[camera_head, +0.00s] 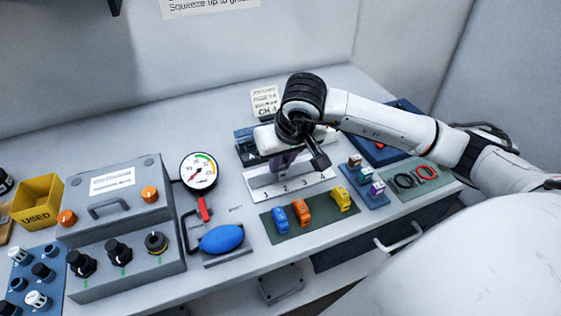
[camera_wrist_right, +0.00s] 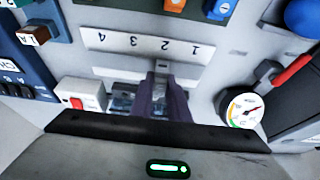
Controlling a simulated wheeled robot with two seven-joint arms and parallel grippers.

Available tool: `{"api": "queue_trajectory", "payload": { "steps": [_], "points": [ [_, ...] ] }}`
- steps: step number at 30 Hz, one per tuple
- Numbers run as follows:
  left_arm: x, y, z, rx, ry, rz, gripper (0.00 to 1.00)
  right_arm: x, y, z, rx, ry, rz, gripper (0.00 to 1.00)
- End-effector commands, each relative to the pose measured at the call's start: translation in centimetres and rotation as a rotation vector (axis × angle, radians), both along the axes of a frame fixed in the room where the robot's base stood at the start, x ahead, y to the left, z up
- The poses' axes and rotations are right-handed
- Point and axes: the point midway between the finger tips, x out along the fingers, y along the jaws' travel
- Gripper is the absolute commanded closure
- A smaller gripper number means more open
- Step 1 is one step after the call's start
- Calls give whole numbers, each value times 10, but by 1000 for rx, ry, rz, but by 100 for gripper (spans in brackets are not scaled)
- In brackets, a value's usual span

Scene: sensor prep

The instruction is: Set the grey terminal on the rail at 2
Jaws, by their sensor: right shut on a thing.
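The rail (camera_head: 262,180) lies along the back of the number strip (camera_head: 308,184), which is marked 1 to 4. My right gripper (camera_head: 285,163) is over the rail, behind the number 2. In the right wrist view my right gripper (camera_wrist_right: 162,100) is shut on a small grey piece, which appears to be the grey terminal (camera_wrist_right: 162,66). The grey terminal lines up with the 2 on the strip (camera_wrist_right: 110,40) in that view. Whether it touches the rail I cannot tell. My left gripper is not in view.
Blue, orange and yellow terminals (camera_head: 341,198) stand on a green mat (camera_head: 322,224) in front. A gauge (camera_head: 199,171) and a blue bulb (camera_head: 221,239) are at left. A white box with a red switch (camera_wrist_right: 80,94) is beside the rail.

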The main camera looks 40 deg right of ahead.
Motion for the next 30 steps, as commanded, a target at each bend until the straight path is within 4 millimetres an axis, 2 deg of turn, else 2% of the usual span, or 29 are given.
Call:
{"api": "queue_trajectory", "payload": {
  "steps": [30],
  "points": [
    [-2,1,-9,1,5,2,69,0,0,-2,0,0,-1,100]
  ]
}}
